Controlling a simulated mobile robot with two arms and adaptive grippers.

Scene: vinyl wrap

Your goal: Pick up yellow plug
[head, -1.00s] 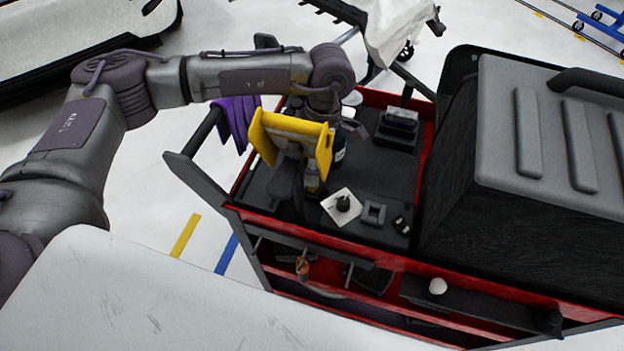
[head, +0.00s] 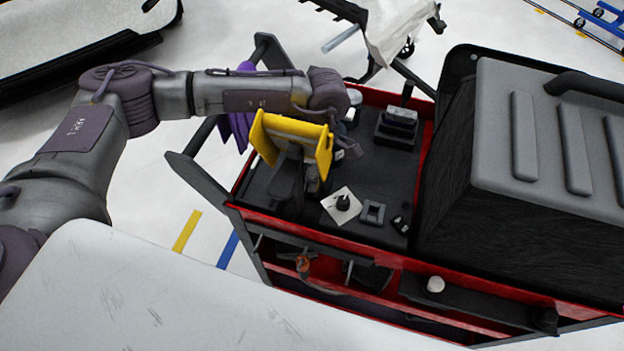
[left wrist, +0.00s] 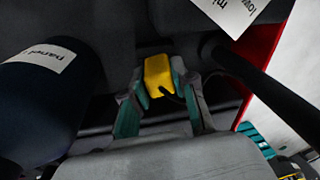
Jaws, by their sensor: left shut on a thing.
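The yellow plug (left wrist: 158,75) is a small yellow block at the middle of the left wrist view. A dark cord or gap shows at its lower edge. My left gripper (left wrist: 160,88) has its grey and teal fingers on both sides of the plug and is shut on it. In the head view my left arm reaches over the cart's left part. The gripper's fingertips and the plug cannot be made out there, near a large yellow bracket-like piece (head: 294,128). My right gripper is not in view.
The red-edged cart (head: 330,237) carries a white card (head: 342,205), a grey square part (head: 373,212) and black trays (head: 397,128). A purple cloth (head: 238,128) hangs at its left. A large grey case (head: 545,150) blocks the right. A dark labelled cylinder (left wrist: 35,110) stands left of the gripper.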

